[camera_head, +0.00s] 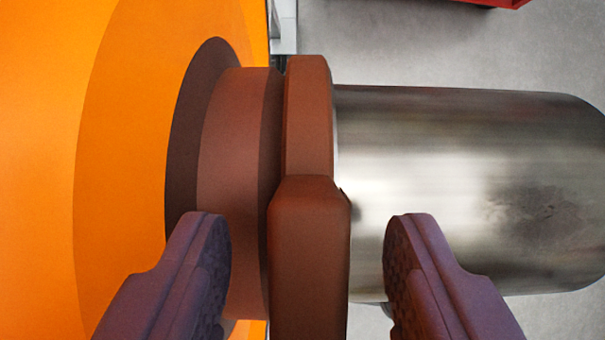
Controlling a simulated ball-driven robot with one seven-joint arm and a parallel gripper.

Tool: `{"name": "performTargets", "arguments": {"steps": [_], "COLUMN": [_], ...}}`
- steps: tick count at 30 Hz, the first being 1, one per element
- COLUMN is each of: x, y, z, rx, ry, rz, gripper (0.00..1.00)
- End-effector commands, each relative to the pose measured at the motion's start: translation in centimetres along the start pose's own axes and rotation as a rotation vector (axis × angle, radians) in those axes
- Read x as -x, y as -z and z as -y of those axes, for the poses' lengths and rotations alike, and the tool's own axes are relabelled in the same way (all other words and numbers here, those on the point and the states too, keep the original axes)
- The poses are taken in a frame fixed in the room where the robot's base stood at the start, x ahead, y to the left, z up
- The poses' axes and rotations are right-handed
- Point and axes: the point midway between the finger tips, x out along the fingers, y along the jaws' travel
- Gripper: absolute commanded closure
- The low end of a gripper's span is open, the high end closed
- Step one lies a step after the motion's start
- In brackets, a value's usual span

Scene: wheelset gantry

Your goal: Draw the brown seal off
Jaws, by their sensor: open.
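The brown seal (308,120) is a ring around the shaft, with a block-like tab (309,255) that points toward the bottom of the picture. My gripper (308,228) is open, with one purple finger on each side of the tab. Gaps show between the tab and both fingers. The left finger overlaps a brown collar (235,150) to the left of the seal. The right finger is in front of the lower edge of the bare metal shaft (450,180). The tab's lower end is cut off by the picture's edge.
A large orange wheel (125,120) fills the left side, with a dark round recess or hub around the collar. The shaft runs to the right and ends in a rounded edge. Grey floor (420,50) shows beyond it, with a red object (500,3) at the top right.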

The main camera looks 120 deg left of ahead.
Motion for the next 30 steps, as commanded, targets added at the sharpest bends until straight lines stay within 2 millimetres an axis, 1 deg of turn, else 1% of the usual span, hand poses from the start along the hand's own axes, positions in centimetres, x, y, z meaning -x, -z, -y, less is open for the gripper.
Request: {"name": "performTargets", "arguments": {"steps": [3, 5, 6, 8, 9, 10, 16, 30], "x": [0.1, 0.1, 0.1, 0.1, 0.1, 0.1, -0.1, -0.1], "y": [0.0, 0.0, 0.0, 0.0, 0.0, 0.0, 0.0, 0.0], "z": [0.0, 0.0, 0.0, 0.0, 0.0, 0.0, -0.4, -3.8], "rx": [0.0, 0.0, 0.0, 0.0, 0.0, 0.0, -0.001, -0.001], "ry": [0.0, 0.0, 0.0, 0.0, 0.0, 0.0, 0.0, 0.0], "rz": [0.0, 0.0, 0.0, 0.0, 0.0, 0.0, 0.0, -0.001], "gripper": [0.49, 0.63, 0.72, 0.86, 0.95, 1.0, 1.0, 1.0]}}
